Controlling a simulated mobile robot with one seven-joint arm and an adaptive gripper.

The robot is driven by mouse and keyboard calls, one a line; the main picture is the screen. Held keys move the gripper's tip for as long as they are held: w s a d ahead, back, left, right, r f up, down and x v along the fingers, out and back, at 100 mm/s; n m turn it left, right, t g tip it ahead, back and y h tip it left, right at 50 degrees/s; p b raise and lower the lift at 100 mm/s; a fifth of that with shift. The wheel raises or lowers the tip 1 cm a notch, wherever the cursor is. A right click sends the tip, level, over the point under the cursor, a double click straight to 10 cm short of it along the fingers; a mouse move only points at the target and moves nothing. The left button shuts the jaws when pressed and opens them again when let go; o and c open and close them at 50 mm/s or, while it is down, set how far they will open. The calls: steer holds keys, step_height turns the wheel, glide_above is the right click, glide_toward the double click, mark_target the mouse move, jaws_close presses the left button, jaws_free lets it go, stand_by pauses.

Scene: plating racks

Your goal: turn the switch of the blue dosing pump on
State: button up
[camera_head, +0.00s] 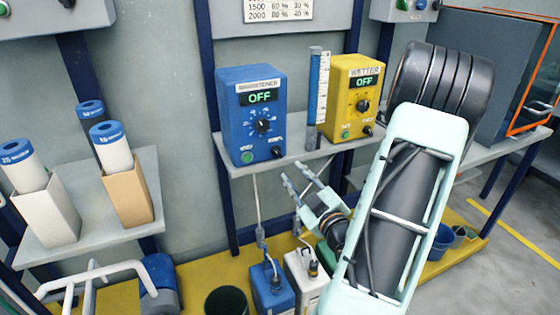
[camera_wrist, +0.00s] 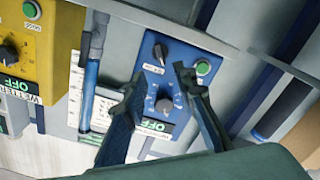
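The blue dosing pump (camera_head: 250,115) stands on the left part of a grey shelf, and its green display reads OFF. Its face has a large central dial (camera_head: 263,125), a green button (camera_head: 247,157) at lower left and a small black switch (camera_head: 277,152) at lower right. In the wrist view the blue pump (camera_wrist: 182,50) appears turned over, with the switch (camera_wrist: 159,52) beyond the fingertips and the dial (camera_wrist: 164,105) partly between the fingers. My gripper (camera_head: 292,171) is open and empty, below and in front of the shelf edge; its fingers (camera_wrist: 158,77) look apart from the pump.
A yellow pump (camera_head: 353,90), also reading OFF, stands to the right. A clear measuring tube with blue liquid (camera_head: 318,85) stands between the pumps. Hoses run down to a blue canister (camera_head: 272,292) and a white canister (camera_head: 305,278) below.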

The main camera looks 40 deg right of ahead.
mark_target(278, 154)
steer(key=x, duration=1)
steer(key=shift+w, duration=0.15)
steer(key=shift+c, duration=0.3)
jaws_close()
